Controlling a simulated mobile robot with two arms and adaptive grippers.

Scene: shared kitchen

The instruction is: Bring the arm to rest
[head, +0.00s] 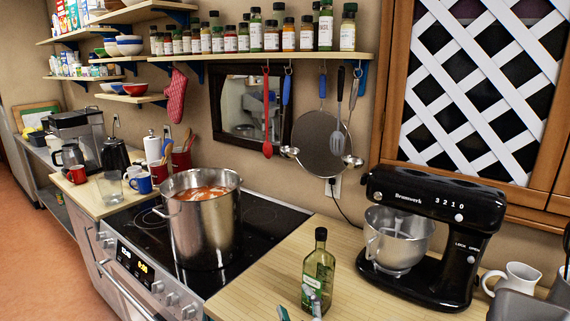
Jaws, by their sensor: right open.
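My right gripper (300,311) shows only as fingertips at the bottom edge of the head view. It is open, its tips apart, with nothing seen held between them. A green glass bottle (319,266) with a dark cap and a label stands upright on the wooden counter (262,276), just beyond the fingertips. I cannot tell whether the tips touch the bottle. The rest of my right arm is out of frame. My left gripper is not in view.
A large steel pot (203,222) with red contents stands on the black stove (258,217). A black stand mixer (428,237) and a white pitcher (512,283) are to the right. Utensils and a pan (322,143) hang below the spice shelf (270,58). Counter between bottle and stove is clear.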

